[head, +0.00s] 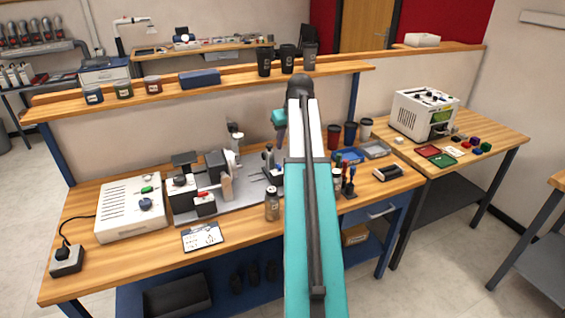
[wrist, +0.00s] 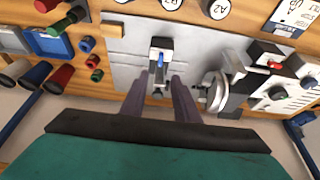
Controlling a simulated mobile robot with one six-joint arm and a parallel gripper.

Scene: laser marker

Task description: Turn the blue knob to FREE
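The blue knob (head: 145,204) is on the top of a white control box (head: 118,212) at the left end of the workbench, just in front of a green button (head: 146,189). Any FREE label is too small to read. My gripper hangs over the middle of the bench, well to the right of the knob and partly hidden behind my arm in the head view. In the wrist view its two fingers (wrist: 159,82) are apart with nothing held between them.
Between gripper and box stand a metal fixture plate (head: 240,198), a small unit with a red switch (head: 203,197) and a bottle (head: 272,205). A card (head: 202,237) lies at the front. A shelf (head: 220,80) with cups and jars runs above the back.

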